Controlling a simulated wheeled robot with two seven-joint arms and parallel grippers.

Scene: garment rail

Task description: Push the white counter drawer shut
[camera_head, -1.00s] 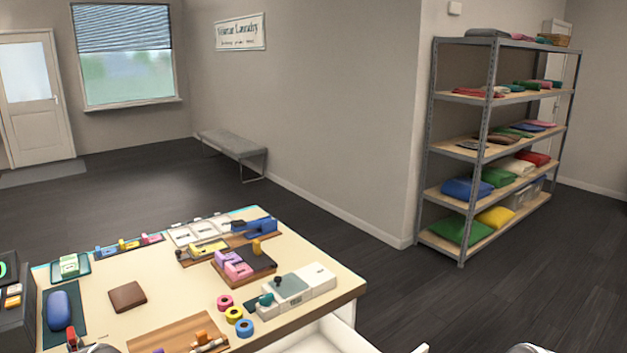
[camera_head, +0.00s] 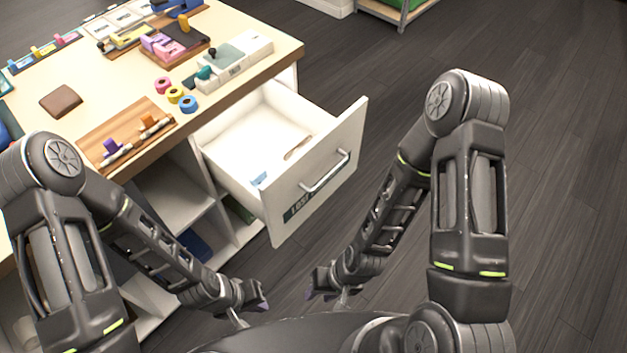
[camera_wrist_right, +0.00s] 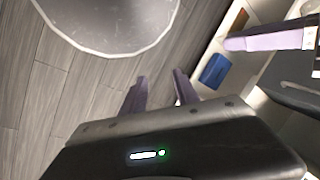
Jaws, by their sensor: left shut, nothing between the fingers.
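The white counter drawer (camera_head: 318,172) stands pulled out of the counter (camera_head: 120,160). Its front carries a bar handle (camera_head: 326,172) and a dark label. Inside lie a small blue item (camera_head: 260,178) and a thin tan item (camera_head: 297,147). My left gripper (camera_head: 263,303) is shut and empty, low in front of the counter, apart from the drawer. It also shows in the right wrist view (camera_wrist_right: 265,41). My right gripper (camera_head: 312,294) is below the drawer front in the picture, apart from it. In the right wrist view its fingers (camera_wrist_right: 160,88) stand apart with nothing between them.
The counter top holds a wooden board (camera_head: 125,137), several tape rolls (camera_head: 175,95), a white scale (camera_head: 235,60) and a brown pouch (camera_head: 61,101). Open shelves (camera_head: 175,195) lie under the counter. Dark floor is free to the right of the drawer.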

